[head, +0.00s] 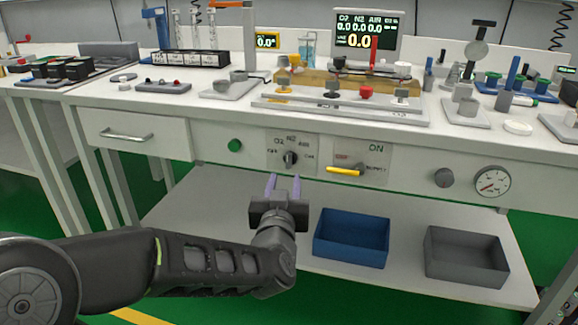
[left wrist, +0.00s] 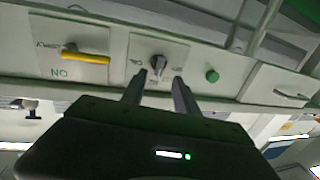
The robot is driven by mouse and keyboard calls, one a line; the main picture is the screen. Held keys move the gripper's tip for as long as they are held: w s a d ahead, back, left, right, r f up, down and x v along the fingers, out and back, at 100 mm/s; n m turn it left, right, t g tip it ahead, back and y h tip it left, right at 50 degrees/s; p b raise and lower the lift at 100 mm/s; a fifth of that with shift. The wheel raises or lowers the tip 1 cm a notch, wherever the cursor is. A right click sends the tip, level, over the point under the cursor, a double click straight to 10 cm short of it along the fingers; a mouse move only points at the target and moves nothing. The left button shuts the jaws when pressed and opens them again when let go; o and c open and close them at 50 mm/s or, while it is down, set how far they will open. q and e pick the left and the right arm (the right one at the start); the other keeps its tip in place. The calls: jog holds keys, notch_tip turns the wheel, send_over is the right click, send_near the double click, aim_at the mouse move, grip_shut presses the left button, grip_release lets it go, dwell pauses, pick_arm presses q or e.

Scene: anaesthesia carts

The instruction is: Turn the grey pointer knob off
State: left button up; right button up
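The grey pointer knob (head: 290,158) sits on a square plate on the cart's front, with O2, N2 and AIR marked around its top and smaller labels at its sides. Its pointer looks roughly upright, but is too small to read surely. My left gripper (head: 283,180) is open and empty, just below and in front of the knob, its two fingers aimed at it. In the left wrist view, which is turned over, the knob (left wrist: 158,64) shows between and just beyond the spread fingertips (left wrist: 159,77), apparently not touched. My right gripper is not in view.
A yellow lever (head: 343,171) is right of the knob, a green button (head: 235,145) left. A round grey knob (head: 444,178) and gauge (head: 492,182) are further right. Blue (head: 350,250) and grey (head: 466,265) bins stand on the lower shelf. The worktop above overhangs slightly.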

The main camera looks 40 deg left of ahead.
aim_at(288, 163)
pick_arm(q)
jog(key=x, duration=0.5)
jog(key=shift+w+a+f, duration=0.1)
jog(key=shift+w+a, duration=0.15)
jog(key=shift+w, duration=0.1)
jog(key=shift+w+a, duration=0.3)
jog(key=shift+w, duration=0.25)
grip_shut()
